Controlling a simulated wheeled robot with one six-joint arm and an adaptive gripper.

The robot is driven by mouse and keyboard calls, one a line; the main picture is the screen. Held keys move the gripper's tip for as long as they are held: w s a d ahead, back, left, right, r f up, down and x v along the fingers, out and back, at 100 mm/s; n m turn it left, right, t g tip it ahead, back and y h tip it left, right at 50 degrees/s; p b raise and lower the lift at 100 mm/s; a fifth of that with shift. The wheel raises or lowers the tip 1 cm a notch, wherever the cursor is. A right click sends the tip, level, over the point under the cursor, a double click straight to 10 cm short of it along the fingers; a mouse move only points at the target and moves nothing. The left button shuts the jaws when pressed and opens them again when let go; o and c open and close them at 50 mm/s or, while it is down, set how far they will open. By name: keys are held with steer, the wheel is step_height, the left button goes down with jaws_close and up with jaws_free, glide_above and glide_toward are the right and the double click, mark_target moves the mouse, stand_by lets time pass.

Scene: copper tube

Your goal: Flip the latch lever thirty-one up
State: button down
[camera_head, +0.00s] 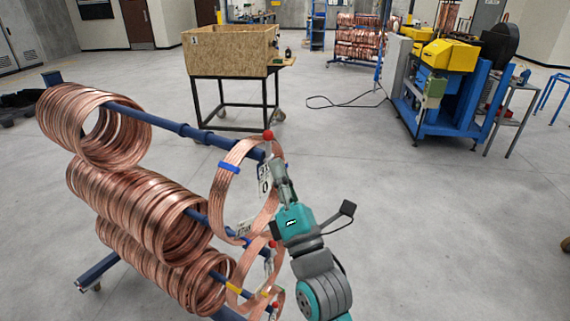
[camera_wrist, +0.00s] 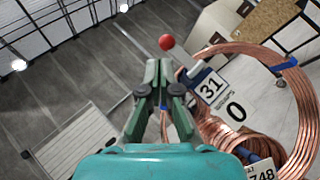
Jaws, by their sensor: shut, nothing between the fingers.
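The latch lever with a red ball (camera_head: 268,135) is at the near end of the top blue bar (camera_head: 196,133). The ball stands above the bar end, and the stem is hard to make out. My gripper (camera_head: 275,162) is just below and beside the ball. In the wrist view my gripper (camera_wrist: 158,66) is shut and empty, with the red ball (camera_wrist: 166,42) just beyond its fingertips. I cannot tell whether they touch.
Copper coils (camera_head: 140,205) hang on the rack's bars at left. A loose copper ring (camera_head: 222,195) hangs close beside my gripper. Lower red-ball levers (camera_head: 272,243) sit under my arm. A wooden crate (camera_head: 230,50) stands behind.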

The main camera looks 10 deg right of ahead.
steer(key=s+d, duration=0.3)
steer(key=s, duration=0.7)
steer(key=shift+r, duration=0.15)
steer(key=shift+d, duration=0.1)
steer(key=s+d+f+m+g+h, duration=0.25)
steer(key=s+f+m, duration=0.45)
steer(key=f, duration=0.4)
steer(key=s+d+f+m+g+h, duration=0.25)
steer(key=s+f+m, duration=0.5)
steer(key=f, duration=0.45)
steer(key=s+d+f+m+g, duration=0.1)
steer(key=s+f+m, duration=0.2)
steer(key=s, duration=0.4)
steer(key=s+d+f+m+g, duration=0.1)
steer(key=s+f+m, duration=0.1)
steer(key=s+m, duration=0.3)
steer(key=s+f+m+g, duration=0.2)
steer(key=s+m, duration=0.3)
steer(key=s, duration=0.3)
steer(key=shift+s+d+f+h, duration=0.3)
steer(key=shift+s+d+f, duration=0.1)
steer(key=shift+f, duration=0.4)
steer(key=shift+a, duration=0.1)
